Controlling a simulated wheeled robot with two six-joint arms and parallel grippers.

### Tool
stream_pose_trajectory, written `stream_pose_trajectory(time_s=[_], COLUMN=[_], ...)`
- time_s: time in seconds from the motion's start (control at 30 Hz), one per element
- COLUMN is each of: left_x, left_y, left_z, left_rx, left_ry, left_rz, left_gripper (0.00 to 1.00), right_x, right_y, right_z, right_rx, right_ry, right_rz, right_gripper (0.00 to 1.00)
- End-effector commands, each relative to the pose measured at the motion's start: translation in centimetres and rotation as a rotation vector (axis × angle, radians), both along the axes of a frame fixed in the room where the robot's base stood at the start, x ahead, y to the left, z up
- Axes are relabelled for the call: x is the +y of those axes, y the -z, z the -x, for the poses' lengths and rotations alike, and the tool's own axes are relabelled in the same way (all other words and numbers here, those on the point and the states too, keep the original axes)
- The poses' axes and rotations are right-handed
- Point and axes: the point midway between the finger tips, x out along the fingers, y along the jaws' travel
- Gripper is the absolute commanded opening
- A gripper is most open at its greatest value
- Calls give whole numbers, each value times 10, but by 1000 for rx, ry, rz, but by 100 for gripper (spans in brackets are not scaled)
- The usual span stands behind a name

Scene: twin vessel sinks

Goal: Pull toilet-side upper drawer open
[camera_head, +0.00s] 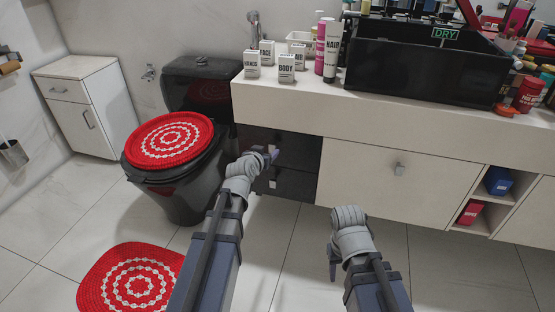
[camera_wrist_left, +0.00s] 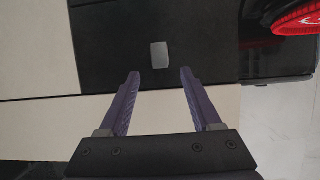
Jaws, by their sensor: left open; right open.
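The toilet-side drawers are two dark fronts, one above the other, under the pale counter beside the toilet. The upper drawer (camera_head: 303,155) looks closed in the head view, partly covered by my left gripper (camera_head: 271,154). The left wrist view shows a dark drawer front (camera_wrist_left: 110,45) with a small grey handle (camera_wrist_left: 159,55). My left gripper (camera_wrist_left: 158,77) is open there, its purple fingers spread either side of the handle's line, with the handle just beyond the tips. No contact shows. My right gripper (camera_head: 333,262) is open and empty, low in front of the pale cabinet.
A black toilet (camera_head: 180,195) with a red lid cover (camera_head: 170,140) stands left of the drawers. A red round mat (camera_head: 135,283) lies on the floor. A pale drawer (camera_head: 390,180) and open cubbies (camera_head: 480,198) are to the right.

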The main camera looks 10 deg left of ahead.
Motion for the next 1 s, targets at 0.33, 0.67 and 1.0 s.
stream_pose_trajectory(time_s=[0.33,0.67,1.0], left_x=[0,-1,-2], left_y=[5,24,30], left_z=[-11,-56,-73], left_rx=[-2,-1,-1], left_ry=[-1,0,-1], left_rz=[0,0,-1], left_gripper=[65,65,65], right_x=[0,0,0], right_y=[5,25,30], right_z=[0,0,0], right_rx=[0,-1,-1], right_ry=[1,6,8], right_rz=[0,0,0], right_gripper=[50,50,50])
